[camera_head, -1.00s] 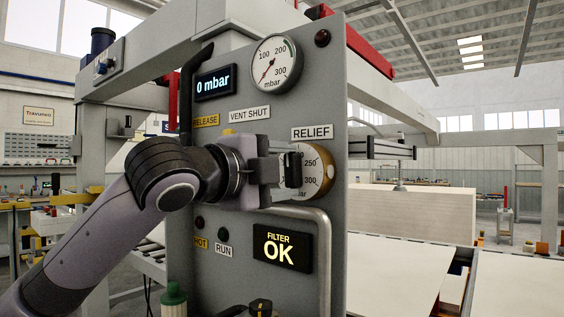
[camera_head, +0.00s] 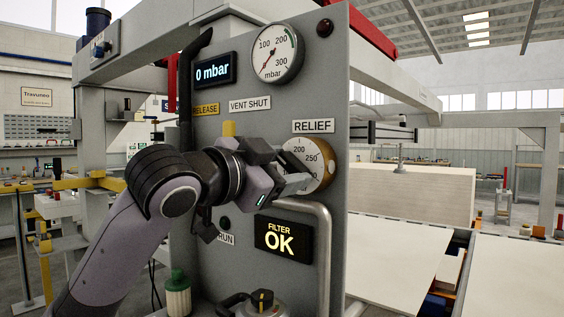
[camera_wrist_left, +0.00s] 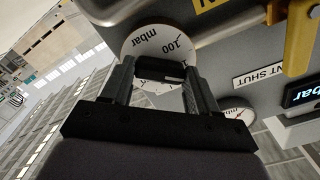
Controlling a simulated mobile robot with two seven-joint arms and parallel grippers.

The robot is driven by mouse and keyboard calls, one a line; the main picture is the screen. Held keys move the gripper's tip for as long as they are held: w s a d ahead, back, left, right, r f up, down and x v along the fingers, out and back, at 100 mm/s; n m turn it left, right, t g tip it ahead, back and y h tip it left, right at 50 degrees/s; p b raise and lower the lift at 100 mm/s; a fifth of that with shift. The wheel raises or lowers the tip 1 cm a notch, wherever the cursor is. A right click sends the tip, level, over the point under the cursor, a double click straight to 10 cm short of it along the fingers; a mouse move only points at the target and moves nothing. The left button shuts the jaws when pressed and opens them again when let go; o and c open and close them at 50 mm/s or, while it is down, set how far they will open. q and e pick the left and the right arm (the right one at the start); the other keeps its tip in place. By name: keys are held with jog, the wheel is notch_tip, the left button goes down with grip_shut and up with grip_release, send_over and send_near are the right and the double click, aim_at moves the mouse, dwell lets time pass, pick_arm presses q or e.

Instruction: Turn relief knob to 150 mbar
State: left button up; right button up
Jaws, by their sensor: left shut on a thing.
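The relief knob's round dial (camera_head: 318,160), white with a brass rim, sits under the RELIEF label (camera_head: 313,127) on the grey panel. Its numbers 200 and 250 show in the head view. My left gripper (camera_head: 296,181) is in front of it, rolled to a tilt and shut on the knob's grip. In the left wrist view the dark grip (camera_wrist_left: 158,73) lies between the fingers, in front of the dial (camera_wrist_left: 143,45), where "100" and "mbar" read. The gripper hides the pointer and part of the scale. The right gripper is out of view.
The display (camera_head: 215,70) reads 0 mbar. A round gauge (camera_head: 278,53) is above the knob. A bent pipe (camera_head: 322,225) and the FILTER OK display (camera_head: 284,237) are below it. A yellow handle (camera_head: 229,129) stands left of the gripper.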

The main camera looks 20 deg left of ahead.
pick_arm(q)
jog(key=shift+n, duration=0.6)
jog(key=o, duration=1.1)
jog(key=shift+c, duration=0.2)
jog(key=v, duration=0.7)
jog(key=shift+b, duration=0.45)
jog(key=shift+s, duration=0.1)
